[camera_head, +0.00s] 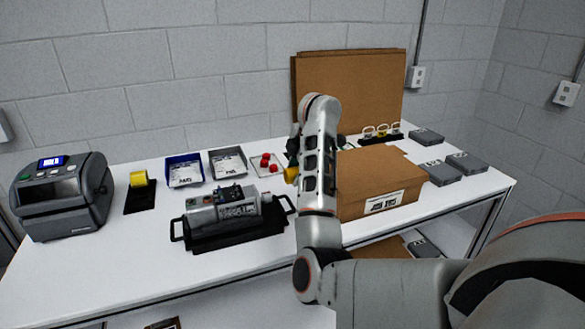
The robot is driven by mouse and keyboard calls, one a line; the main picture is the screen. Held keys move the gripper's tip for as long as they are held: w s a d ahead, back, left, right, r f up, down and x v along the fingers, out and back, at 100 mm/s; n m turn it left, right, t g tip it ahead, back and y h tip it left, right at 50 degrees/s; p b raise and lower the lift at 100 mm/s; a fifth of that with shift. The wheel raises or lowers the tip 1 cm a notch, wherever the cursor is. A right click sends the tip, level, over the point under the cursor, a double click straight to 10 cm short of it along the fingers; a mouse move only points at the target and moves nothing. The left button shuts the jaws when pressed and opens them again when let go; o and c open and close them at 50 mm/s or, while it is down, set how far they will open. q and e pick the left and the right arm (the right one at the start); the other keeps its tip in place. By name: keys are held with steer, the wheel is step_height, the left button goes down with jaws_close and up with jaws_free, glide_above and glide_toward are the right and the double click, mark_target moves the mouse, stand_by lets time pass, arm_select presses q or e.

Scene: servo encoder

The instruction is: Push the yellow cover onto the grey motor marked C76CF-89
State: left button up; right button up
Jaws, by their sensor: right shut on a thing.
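A grey motor (203,215) lies on a black tray with handles (236,237) at the middle of the table. Its label is too small to read. My right gripper (292,163) is to the right of the motor and higher, largely hidden behind my own wrist. It is shut on a yellow piece (291,175), apparently the yellow cover, of which only a small part shows. The cover is apart from the motor. Another yellow piece (138,179) sits on a black stand at the left. My left gripper is not in view.
A label printer (62,195) stands at the left. Blue (184,169) and grey (227,163) bins and red parts (265,162) are behind the motor. A cardboard box (375,180) and flat grey boxes (467,162) are at the right. The front left of the table is clear.

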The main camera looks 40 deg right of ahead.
mark_target(293, 179)
steer(key=shift+s+a+f, duration=0.1)
steer(key=shift+a+f, duration=0.05)
steer(key=shift+f, duration=0.05)
steer(key=shift+a+f+b, duration=0.15)
steer(key=shift+f+b, duration=0.1)
steer(key=shift+b, duration=0.1)
steer(key=shift+a+f, duration=0.15)
steer(key=shift+f, duration=0.2)
steer(key=shift+a+f+b, duration=0.35)
steer(key=shift+f+b, duration=0.45)
steer(key=shift+b, duration=0.1)
steer(key=shift+w+a+f+b, duration=0.25)
steer(key=shift+f+b, duration=0.15)
steer(key=shift+f, duration=0.15)
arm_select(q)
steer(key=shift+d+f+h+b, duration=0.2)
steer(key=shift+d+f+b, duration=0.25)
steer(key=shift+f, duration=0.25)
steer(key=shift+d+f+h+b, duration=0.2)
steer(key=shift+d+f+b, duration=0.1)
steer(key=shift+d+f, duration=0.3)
arm_select(e)
steer(key=shift+w+a+f, duration=0.2)
steer(key=shift+a+f, duration=0.5)
steer(key=shift+a, duration=0.3)
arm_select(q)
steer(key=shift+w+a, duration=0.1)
